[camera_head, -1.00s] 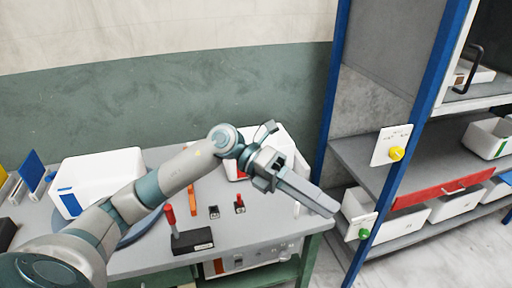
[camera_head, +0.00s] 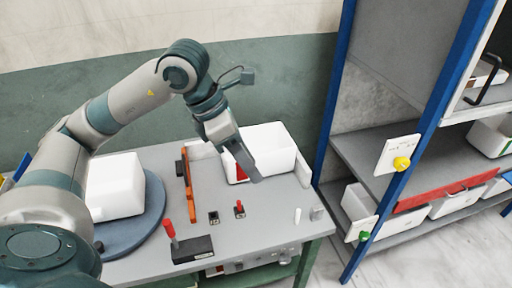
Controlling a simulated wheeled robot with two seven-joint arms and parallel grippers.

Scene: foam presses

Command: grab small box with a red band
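My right gripper is not in view.
A white box (camera_head: 115,187) sits on a blue round plate (camera_head: 150,215) at the left. An orange piece (camera_head: 187,172), a black block with a red lever (camera_head: 192,249) and small switches are on the table (camera_head: 262,225). A blue-framed shelf (camera_head: 335,100) stands right.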

